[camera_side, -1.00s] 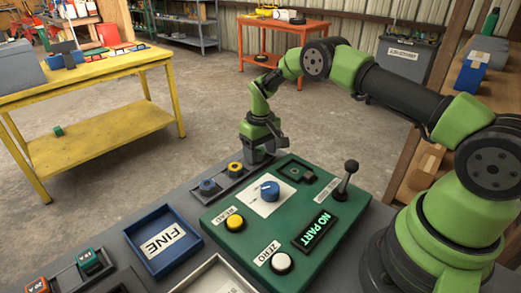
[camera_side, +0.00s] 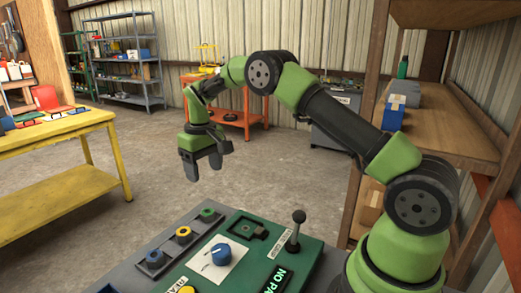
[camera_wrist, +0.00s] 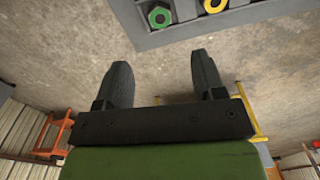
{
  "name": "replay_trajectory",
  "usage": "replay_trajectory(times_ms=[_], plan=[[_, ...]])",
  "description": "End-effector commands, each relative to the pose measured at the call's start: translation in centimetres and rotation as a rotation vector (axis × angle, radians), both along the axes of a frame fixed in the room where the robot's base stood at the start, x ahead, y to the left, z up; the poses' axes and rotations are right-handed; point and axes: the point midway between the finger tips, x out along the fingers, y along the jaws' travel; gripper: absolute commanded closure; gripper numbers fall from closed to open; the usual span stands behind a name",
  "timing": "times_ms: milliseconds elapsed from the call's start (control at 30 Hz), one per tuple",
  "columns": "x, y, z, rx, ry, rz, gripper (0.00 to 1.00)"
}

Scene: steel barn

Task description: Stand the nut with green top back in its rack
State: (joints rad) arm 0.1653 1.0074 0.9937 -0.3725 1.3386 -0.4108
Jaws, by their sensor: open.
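The nut with the green top (camera_side: 207,214) sits in the far end compartment of the dark grey rack (camera_side: 169,247), green face up. It also shows at the top of the wrist view (camera_wrist: 159,16), inside the rack's wall (camera_wrist: 180,38). A yellow-topped nut (camera_side: 183,235) is in the middle compartment and a blue-grey one (camera_side: 155,259) in the near one. My gripper (camera_side: 204,168) is open and empty, raised clear of the rack and beyond its far end. Both fingers show apart in the wrist view (camera_wrist: 162,65).
The green panel (camera_side: 238,228) with a blue knob (camera_side: 221,254) and an upright lever (camera_side: 295,230) lies right of the rack. A yellow table (camera_side: 60,140) stands at the left and an orange table (camera_side: 235,118) behind. The floor between is clear.

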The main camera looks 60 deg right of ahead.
Motion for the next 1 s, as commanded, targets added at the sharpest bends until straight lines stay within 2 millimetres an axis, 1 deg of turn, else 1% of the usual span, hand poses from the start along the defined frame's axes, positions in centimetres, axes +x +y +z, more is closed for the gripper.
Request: replay_trajectory(times_ms=[67,167,200,267,300,367,400,467,500,567,633,700,800,900,1000], plan=[[-0.3,0.5,1.8,0.004,-0.026,-0.006,0.37],[-1.3,1.5,5.5,0.013,-0.08,-0.019,0.37],[-2.1,2.0,7.2,0.018,-0.107,-0.025,0.37],[-3.5,2.9,9.8,0.029,-0.15,-0.039,0.37],[-4.6,3.5,11.4,0.037,-0.178,-0.049,0.37],[-6.5,4.3,13.5,0.049,-0.221,-0.063,0.37],[-7.8,4.9,14.8,0.06,-0.25,-0.073,0.37],[-10.0,5.6,16.4,0.076,-0.291,-0.087,0.37],[-11.5,6.1,17.3,0.086,-0.32,-0.097,0.37],[-13.8,6.8,18.3,0.103,-0.363,-0.113,0.37],[-16.6,7.6,19.1,0.126,-0.41,-0.13,0.37],[-19.4,8.2,19.4,0.151,-0.456,-0.148,0.37],[-22.8,8.9,19.1,0.184,-0.513,-0.171,0.37],[-25.3,9.3,18.4,0.211,-0.557,-0.19,0.37],[-26.9,9.6,17.7,0.232,-0.584,-0.205,0.37]])
